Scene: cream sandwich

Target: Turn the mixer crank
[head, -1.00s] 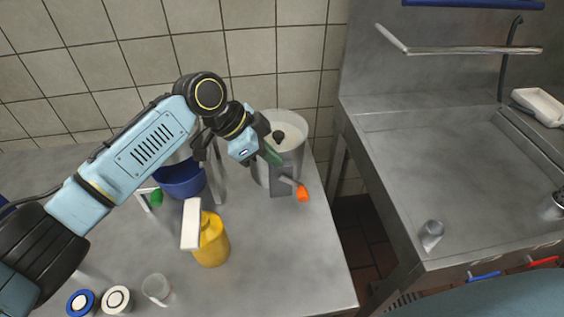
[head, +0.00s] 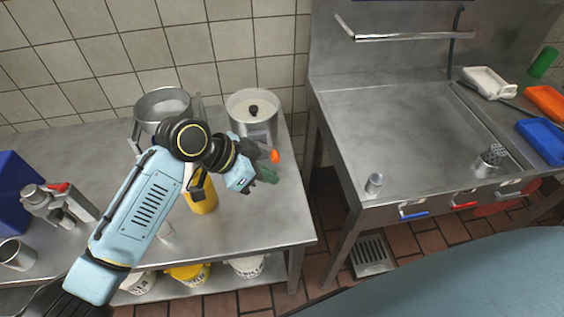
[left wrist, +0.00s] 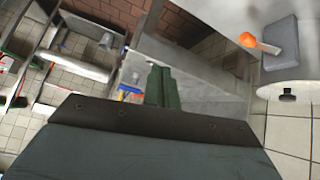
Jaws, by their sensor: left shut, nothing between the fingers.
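The mixer (head: 262,128) is a metal pot with whitish contents and a dark knob in the middle. It stands at the back right of the steel table. Its crank has an orange handle (head: 275,156) on the near side. In the left wrist view the orange handle (left wrist: 249,40), its light rod and a grey box (left wrist: 281,45) show at the upper right. My left gripper (head: 268,175) has green fingers, shut with nothing between them. It is just below the handle in the head view, apart from it. In the left wrist view the fingers (left wrist: 160,88) point away from the handle. My right gripper is out of view.
A metal pot (head: 163,104) and a yellow bottle (head: 204,202), partly hidden by my arm, stand left of the mixer. A metal device (head: 60,204) is at the table's left. A sink counter (head: 400,130) is across a gap to the right. The table's front right is clear.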

